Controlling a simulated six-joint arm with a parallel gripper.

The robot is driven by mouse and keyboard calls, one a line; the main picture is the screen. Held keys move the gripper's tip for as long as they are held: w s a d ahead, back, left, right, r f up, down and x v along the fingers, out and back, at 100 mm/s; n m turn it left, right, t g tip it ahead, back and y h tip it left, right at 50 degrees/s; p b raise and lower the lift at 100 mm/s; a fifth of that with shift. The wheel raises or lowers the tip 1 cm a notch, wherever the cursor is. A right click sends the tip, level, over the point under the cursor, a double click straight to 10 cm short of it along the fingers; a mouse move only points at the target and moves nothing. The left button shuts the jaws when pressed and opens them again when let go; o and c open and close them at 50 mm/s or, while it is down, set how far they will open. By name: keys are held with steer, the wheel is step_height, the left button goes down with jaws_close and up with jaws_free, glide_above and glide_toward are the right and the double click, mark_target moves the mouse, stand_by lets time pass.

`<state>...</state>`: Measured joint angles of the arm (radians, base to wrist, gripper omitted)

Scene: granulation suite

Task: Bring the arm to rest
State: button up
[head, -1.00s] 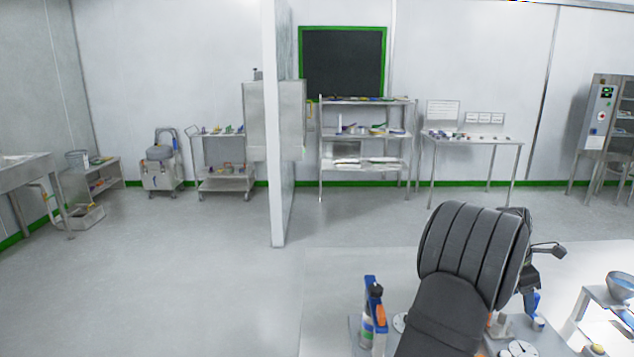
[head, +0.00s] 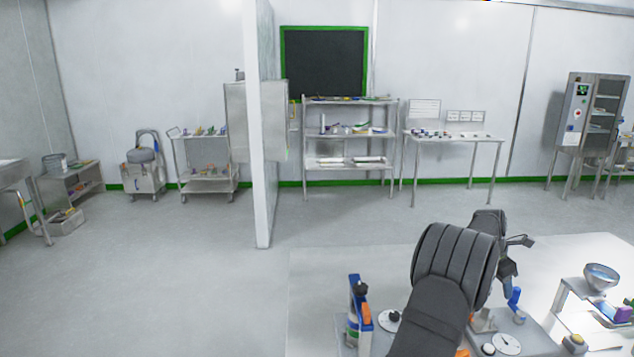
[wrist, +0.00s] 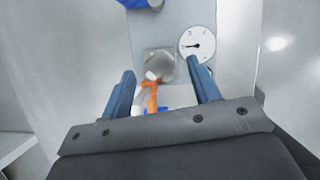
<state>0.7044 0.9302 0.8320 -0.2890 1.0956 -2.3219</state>
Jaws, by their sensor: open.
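My gripper shows in the wrist view (wrist: 161,66) as two blue-grey fingers spread apart. Nothing is held between them. An orange and white object (wrist: 152,92) lies below and between the fingers in that view, seemingly apart from them, by a square metal plate (wrist: 159,64). In the head view my dark arm rises from the bottom edge and bends over at the right. The wrist end points down above the bench (head: 600,245), and the fingertips are hard to make out there.
A white dial (wrist: 197,45) is close to the right finger; it also shows in the head view (head: 507,343). A bowl on a stand (head: 601,277) is at right.

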steer(key=shift+w+a+f, duration=0.1)
steer(key=shift+w+f, duration=0.15)
steer(key=shift+f, duration=0.4)
steer(key=shift+w+a+f, duration=0.1)
steer(key=shift+w+f, duration=0.2)
steer(key=shift+f, duration=0.4)
steer(key=shift+w+a+f, duration=0.1)
steer(key=shift+w+f, duration=0.15)
steer(key=shift+f, duration=0.4)
